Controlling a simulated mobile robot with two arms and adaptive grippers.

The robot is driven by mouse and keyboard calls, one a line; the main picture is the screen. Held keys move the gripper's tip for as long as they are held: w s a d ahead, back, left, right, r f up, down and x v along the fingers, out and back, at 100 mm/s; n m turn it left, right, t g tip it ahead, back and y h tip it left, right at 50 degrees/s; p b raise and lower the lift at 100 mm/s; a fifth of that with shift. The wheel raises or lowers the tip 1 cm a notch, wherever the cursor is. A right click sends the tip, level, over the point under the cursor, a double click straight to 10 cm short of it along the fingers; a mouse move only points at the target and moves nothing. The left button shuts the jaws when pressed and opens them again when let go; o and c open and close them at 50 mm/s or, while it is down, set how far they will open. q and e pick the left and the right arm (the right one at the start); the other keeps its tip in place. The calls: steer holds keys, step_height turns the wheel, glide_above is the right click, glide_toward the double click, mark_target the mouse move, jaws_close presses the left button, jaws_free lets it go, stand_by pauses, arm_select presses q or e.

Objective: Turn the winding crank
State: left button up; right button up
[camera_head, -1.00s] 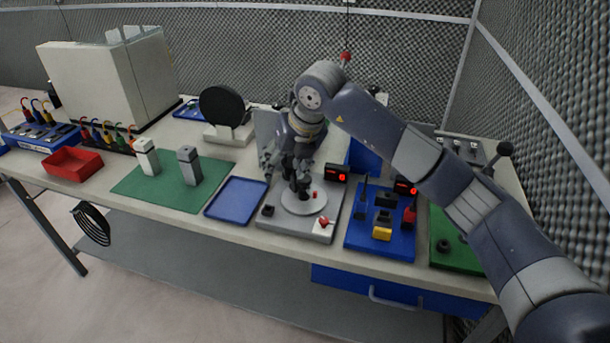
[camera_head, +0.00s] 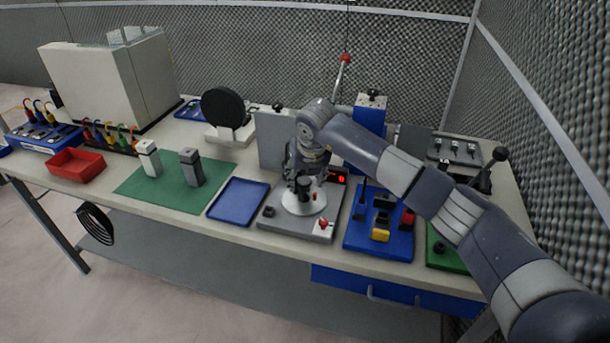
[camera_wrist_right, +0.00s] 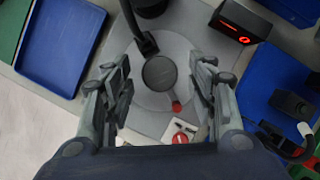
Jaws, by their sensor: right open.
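The winding crank sits on a grey base plate (camera_head: 270,225). It shows a pale round disc (camera_head: 300,208) and, in the wrist view, a dark round knob (camera_wrist_right: 160,73) with a black arm (camera_wrist_right: 145,40) beside it. A small red piece (camera_wrist_right: 176,106) shows just below the knob. My right gripper (camera_wrist_right: 161,66) is open, with one finger on each side of the knob and visible gaps to both. In the head view my right gripper (camera_head: 303,181) is over the disc and hides part of it. My left gripper is in neither view.
A blue tray (camera_head: 238,202) lies left of the plate, and a blue board (camera_head: 360,240) with several blocks lies right. A red-knobbed lever (camera_head: 344,60) rises behind my right arm.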

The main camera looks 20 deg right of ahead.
steer(key=shift+f, duration=0.15)
steer(key=c, duration=1)
steer(key=shift+c, duration=0.2)
steer(key=shift+d+n+y+b, duration=0.15)
steer(key=shift+n+y+b, duration=0.55)
steer(key=shift+n+b, duration=0.85)
steer(key=shift+w+d+n+y+b, duration=0.1)
steer(key=shift+n+y+b, duration=0.4)
steer(key=shift+n, duration=0.75)
steer(key=shift+n+g+b, duration=0.3)
steer(key=shift+n, duration=0.3)
steer(key=shift+n+y, duration=0.3)
steer(key=shift+n, duration=0.1)
